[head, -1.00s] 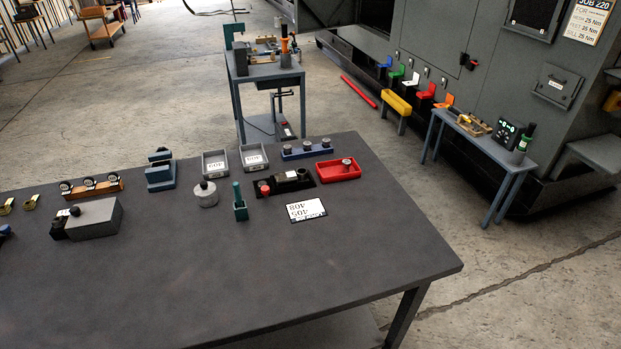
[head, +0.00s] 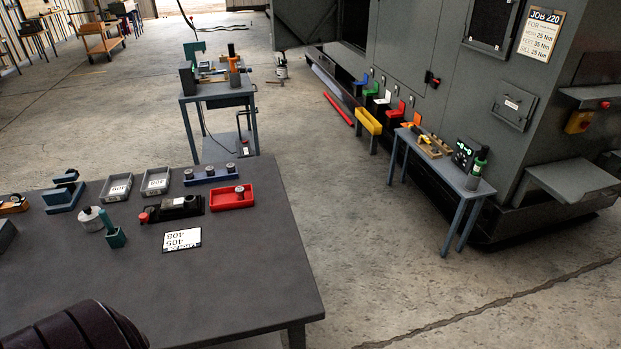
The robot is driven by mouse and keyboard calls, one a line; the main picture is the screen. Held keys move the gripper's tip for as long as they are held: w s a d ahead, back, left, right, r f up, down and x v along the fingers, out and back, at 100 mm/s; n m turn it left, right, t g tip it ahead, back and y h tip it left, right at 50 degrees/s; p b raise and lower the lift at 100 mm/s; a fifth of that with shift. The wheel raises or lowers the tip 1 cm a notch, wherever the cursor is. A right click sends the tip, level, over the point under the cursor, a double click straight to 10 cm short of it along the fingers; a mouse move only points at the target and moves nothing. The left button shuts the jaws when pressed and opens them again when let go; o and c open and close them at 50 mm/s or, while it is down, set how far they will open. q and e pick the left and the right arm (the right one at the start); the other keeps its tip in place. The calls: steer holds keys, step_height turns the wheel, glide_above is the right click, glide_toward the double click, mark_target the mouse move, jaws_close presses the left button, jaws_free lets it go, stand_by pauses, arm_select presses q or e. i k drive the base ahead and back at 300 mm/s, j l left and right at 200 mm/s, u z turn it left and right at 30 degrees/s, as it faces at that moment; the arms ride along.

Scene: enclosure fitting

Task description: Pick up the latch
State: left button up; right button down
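I cannot make out a latch for certain in the head view. Small parts lie on the dark work table (head: 235,270), and any of them is too small to name as the latch. A black fixture (head: 180,207) with a red knob sits beside a red tray (head: 231,198) that holds a small round metal part. Neither gripper shows. A dark ribbed rounded shape at the bottom left looks like part of my own arm and covers some of the table.
Two grey bins (head: 117,187), a blue holder (head: 209,175), a teal block (head: 64,193) and a printed card (head: 182,240) are on the table. Beyond are a blue-grey bench (head: 217,92), a side table (head: 440,160) and a large grey enclosure (head: 440,50).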

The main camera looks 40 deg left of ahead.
mark_target(180, 204)
steer(key=i+l+z, duration=0.5)
steer(key=i, duration=0.45)
steer(key=i+u, duration=0.7)
steer(key=i+l+u, duration=0.15)
steer(key=u, duration=0.25)
steer(key=i+j+u, duration=0.1)
steer(key=i+u, duration=0.3)
steer(key=i+j+u, duration=0.1)
steer(key=u, duration=0.35)
steer(key=i+l+u, duration=0.15)
steer(key=i+u, duration=0.25)
steer(key=i+l+u, duration=0.15)
steer(key=u, duration=0.25)
steer(key=i+l+u, duration=0.25)
steer(key=u, duration=0.2)
steer(key=i+l+u, duration=0.4)
steer(key=k+j, duration=0.05)
steer(key=k, duration=0.05)
